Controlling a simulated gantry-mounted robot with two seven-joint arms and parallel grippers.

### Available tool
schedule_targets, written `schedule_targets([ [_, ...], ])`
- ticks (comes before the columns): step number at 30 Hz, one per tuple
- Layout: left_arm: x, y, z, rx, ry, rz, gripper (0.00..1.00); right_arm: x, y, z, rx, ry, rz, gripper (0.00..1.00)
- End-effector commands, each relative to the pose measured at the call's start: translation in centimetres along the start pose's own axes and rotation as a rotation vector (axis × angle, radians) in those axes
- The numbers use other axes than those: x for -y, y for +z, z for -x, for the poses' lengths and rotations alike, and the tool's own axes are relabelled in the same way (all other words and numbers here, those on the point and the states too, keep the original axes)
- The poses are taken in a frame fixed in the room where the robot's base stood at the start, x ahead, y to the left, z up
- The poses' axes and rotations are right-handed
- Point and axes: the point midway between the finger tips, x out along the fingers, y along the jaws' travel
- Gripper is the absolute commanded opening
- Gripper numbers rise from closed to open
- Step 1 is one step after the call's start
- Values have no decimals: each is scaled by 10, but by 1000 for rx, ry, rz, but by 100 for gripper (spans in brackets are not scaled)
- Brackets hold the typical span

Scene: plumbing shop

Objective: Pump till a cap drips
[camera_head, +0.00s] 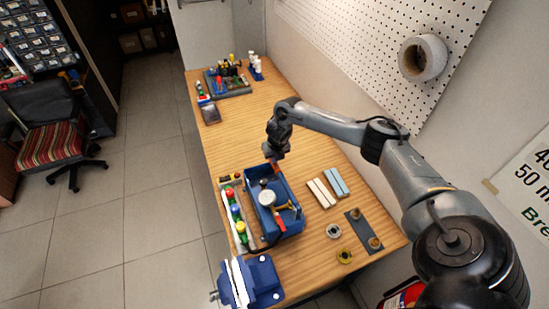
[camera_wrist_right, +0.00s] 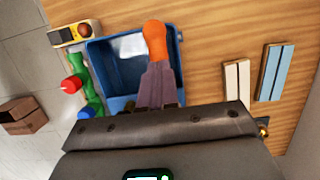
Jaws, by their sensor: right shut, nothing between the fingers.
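A blue open-topped pump tank (camera_head: 286,228) stands on the bench, with a round white-faced gauge (camera_head: 267,198) and a red-orange lever part (camera_head: 282,207) over it. My right gripper (camera_head: 274,164) is shut and empty above the far end of the tank. In the right wrist view its orange tip (camera_wrist_right: 155,40) hangs over the tank's opening (camera_wrist_right: 97,62). I cannot tell whether it touches anything. My left gripper is out of view.
A blue vise (camera_head: 250,281) is clamped at the near edge. Pale and blue bars (camera_head: 322,192), metal rings (camera_head: 333,231) and a dark plate with brass fittings (camera_head: 362,228) lie to the right. Tools stand on a far mat (camera_head: 236,88). The bench's middle is mostly clear.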

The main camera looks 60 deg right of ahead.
Motion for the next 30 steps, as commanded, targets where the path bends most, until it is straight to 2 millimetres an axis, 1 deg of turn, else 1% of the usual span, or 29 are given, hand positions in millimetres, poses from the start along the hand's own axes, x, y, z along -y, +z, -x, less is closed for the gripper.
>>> schedule_targets([
  [5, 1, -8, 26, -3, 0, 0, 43, 0, 4, 26, 0, 1, 1, 0],
  [12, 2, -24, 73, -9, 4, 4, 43, 1, 9, 76, -1, -1, 0, 0],
  [15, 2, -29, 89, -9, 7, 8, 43, 0, 10, 94, 0, 0, 2, 0],
  [18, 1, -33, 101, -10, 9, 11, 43, 0, 12, 108, 0, 0, 0, 0],
  [21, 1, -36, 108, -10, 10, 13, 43, 0, 12, 117, 0, 0, 0, 0],
  [23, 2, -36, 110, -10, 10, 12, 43, 0, 12, 119, 0, 0, 0, 0],
  [30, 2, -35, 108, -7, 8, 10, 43, 0, 11, 118, 0, 0, 0, 0],
])
